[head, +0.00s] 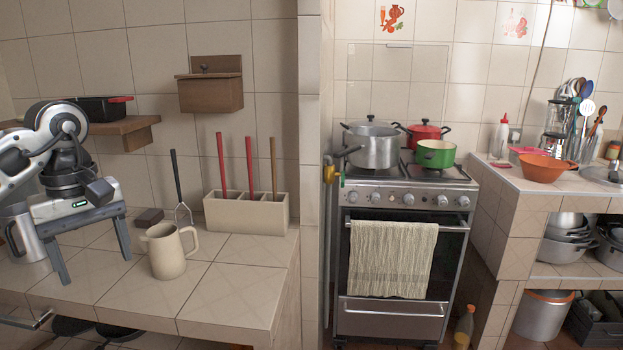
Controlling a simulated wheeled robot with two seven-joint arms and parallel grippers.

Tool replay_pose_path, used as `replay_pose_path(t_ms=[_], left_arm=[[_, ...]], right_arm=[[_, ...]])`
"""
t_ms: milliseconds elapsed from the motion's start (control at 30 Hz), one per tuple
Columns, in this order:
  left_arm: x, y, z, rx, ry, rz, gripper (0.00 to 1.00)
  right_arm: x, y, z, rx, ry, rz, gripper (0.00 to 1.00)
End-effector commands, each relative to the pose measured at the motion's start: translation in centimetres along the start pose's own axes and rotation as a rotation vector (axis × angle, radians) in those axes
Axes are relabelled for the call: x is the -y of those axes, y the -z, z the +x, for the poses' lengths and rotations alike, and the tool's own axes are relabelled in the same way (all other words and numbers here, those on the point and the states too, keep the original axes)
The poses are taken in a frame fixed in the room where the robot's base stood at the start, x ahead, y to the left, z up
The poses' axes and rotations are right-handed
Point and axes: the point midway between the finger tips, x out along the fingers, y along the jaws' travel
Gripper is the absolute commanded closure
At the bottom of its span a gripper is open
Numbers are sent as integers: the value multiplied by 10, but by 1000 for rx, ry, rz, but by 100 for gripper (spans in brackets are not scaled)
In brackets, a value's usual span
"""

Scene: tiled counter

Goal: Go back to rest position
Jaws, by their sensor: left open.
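My left gripper (94,265) is in the head view at the left, over the tiled counter (215,300). Its two dark fingers point down and are spread apart, with nothing between them. A beige mug (167,254) stands upright on the counter just right of the fingers, apart from them. A metal pitcher (22,235) stands behind the gripper at the far left, partly hidden by my arm. My right gripper is not in view.
A beige holder (245,213) with several upright sticks stands against the wall, a whisk (181,205) left of it. A stove (400,250) with pots stands to the right, beyond a tiled wall edge. The counter's front right part is clear.

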Motion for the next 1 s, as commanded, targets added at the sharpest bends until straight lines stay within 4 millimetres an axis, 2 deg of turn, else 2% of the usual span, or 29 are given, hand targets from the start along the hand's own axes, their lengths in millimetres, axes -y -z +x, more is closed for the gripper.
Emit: replay_pose_path(t_ms=[200, 367, 567, 667, 733, 800, 833, 900, 1000], left_arm=[[-28, -26, 27, 97, -73, 1, 31], [-52, -55, 50, 210, -146, -16, 31], [-89, -113, 81, 444, -256, -83, 31], [-110, -158, 96, 652, -316, -168, 31], [-127, -201, 102, 879, -355, -284, 31], [-142, -241, 98, 1159, -371, -458, 31], [-148, -253, 95, 1283, -367, -544, 31], [-157, -271, 86, 1569, -327, -771, 31], [-165, -270, 80, 1968, -196, -1144, 31]], right_arm=[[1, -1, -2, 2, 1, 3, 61], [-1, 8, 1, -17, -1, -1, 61], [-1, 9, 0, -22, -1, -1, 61], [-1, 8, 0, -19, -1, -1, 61], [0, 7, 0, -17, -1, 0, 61], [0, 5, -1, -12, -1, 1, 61], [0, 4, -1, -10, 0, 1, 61], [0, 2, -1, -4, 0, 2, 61], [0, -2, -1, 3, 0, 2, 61]])
